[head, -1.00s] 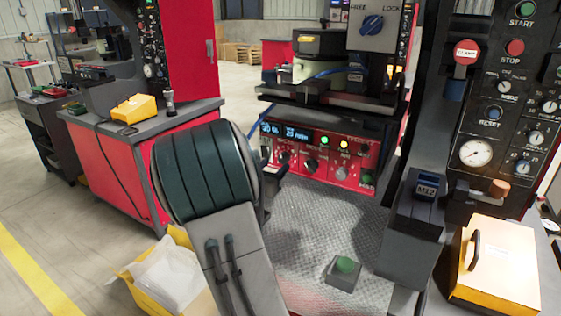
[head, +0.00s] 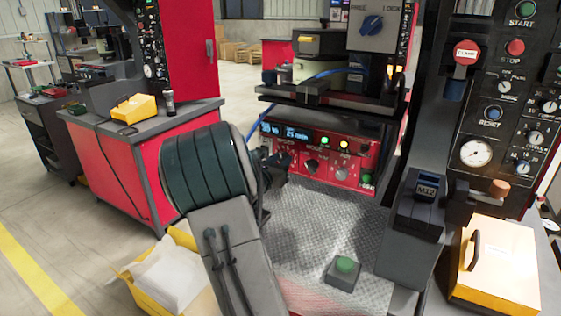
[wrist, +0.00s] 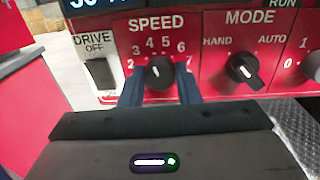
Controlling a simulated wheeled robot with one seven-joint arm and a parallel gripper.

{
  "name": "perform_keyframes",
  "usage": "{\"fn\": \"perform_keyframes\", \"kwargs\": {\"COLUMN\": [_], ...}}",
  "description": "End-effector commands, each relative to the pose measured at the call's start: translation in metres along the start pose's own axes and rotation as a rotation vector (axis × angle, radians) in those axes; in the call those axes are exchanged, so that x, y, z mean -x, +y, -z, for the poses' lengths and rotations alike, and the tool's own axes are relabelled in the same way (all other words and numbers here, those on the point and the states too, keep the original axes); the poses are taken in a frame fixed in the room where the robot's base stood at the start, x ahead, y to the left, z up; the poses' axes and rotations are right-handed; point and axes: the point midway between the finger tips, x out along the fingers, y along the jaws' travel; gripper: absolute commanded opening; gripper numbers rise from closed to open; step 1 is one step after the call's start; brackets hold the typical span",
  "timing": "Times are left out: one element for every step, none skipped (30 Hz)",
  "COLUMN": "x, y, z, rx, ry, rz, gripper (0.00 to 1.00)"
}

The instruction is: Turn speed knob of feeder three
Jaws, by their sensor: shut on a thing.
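The black speed knob (wrist: 160,72) sits under the word SPEED on the red control panel (wrist: 206,50), inside a printed scale from 2 to 7. Its white mark points nearly straight up, around the 4 and 5. My gripper (wrist: 159,88) is shut on the knob, with one blue-grey finger at each side of it. In the head view my gripper (head: 274,172) is at the left part of the red panel (head: 327,166) and hides the speed knob there. I see no feeder number that I can read.
Right of the speed knob is the mode knob (wrist: 243,68), marked HAND and AUTO. Left of it is the drive switch (wrist: 100,72), at OFF. In the head view a green button box (head: 344,270) stands on the metal plate below the panel.

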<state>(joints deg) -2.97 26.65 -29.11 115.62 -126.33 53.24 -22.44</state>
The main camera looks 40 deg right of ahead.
Motion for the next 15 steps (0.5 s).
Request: {"fn": "perform_keyframes", "kwargs": {"x": [0.0003,0.0003,0.0003,0.0004,0.0004,0.0004,0.0004,0.0004,0.0005,0.0005,0.0005,0.0006,0.0006,0.0005,0.0005], "y": [0.0007,0.0007,0.0008,0.0008,0.0008,0.0008,0.0008,0.0007,0.0005,0.0004,0.0004,0.0004,0.0004,0.0005,0.0004], "z": [0.0007,0.001,0.0015,0.0019,0.0024,0.0033,0.0039,0.0045,0.005,0.0056,0.0063,0.0068,0.0068,0.0069,0.0071], "rx": [-0.005,-0.01,-0.018,-0.027,-0.037,-0.053,-0.066,-0.081,-0.103,-0.122,-0.142,-0.168,-0.188,-0.21,-0.237], "ry": [0.0,-0.001,-0.001,-0.002,-0.003,-0.004,-0.004,-0.005,-0.006,-0.007,-0.008,-0.009,-0.01,-0.011,-0.013], "rz": [-0.002,-0.002,-0.002,-0.002,-0.002,-0.003,-0.003,-0.002,-0.002,-0.002,-0.002,-0.003,-0.003,-0.004,-0.004], "gripper": [0.07,0.07,0.07,0.07,0.07,0.07,0.07,0.07,0.07,0.07,0.07,0.07,0.07,0.07,0.07]}}
